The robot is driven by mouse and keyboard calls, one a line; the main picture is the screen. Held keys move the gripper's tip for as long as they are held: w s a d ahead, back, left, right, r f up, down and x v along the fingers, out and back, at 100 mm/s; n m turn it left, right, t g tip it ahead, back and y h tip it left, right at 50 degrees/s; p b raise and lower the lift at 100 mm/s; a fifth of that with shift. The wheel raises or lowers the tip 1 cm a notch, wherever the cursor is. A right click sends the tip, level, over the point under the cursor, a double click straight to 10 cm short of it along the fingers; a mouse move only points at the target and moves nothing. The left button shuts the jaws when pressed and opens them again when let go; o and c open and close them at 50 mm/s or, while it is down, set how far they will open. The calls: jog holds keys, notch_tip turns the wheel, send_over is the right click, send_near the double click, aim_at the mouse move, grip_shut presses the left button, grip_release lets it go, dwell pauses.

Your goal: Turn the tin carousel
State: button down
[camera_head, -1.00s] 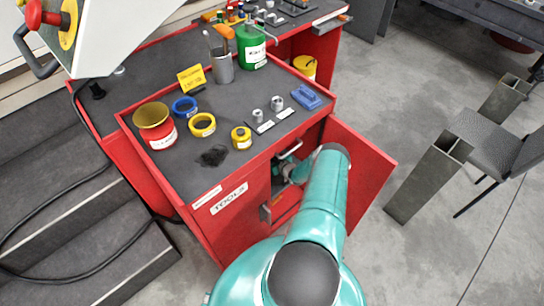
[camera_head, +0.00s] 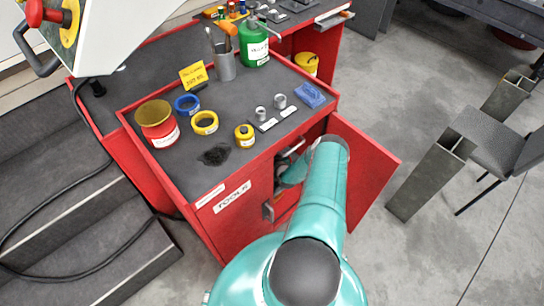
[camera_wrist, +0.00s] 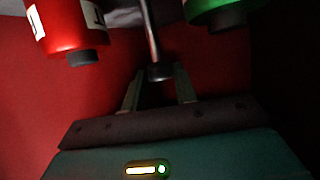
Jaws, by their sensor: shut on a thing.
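The tin carousel shows only in part, in the wrist view. A red tin (camera_wrist: 68,30) with a white label is at the upper left, and a green tin (camera_wrist: 218,12) is at the upper right, cut by the frame edge. A thin dark rod (camera_wrist: 150,35) stands between them and ends in a dark round tip. My gripper (camera_wrist: 158,78) has one finger on each side of that tip and is shut on it; the exact contact is dark. In the head view, my gripper is hidden inside the red cabinet behind my teal arm.
The red cabinet's door (camera_head: 362,165) stands open to the right of my arm. The cabinet top (camera_head: 175,105) holds tins, tape rolls, a tool cup and a green bottle (camera_head: 253,45). A chair (camera_head: 495,140) and metal posts stand on the right.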

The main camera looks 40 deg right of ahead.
jog(key=c, duration=1.1)
grip_release()
jog(key=shift+r, duration=0.1)
jog(key=shift+s, duration=0.1)
jog(key=v, duration=1.3)
jog(key=shift+s+a, duration=0.2)
jog(key=shift+s, duration=0.1)
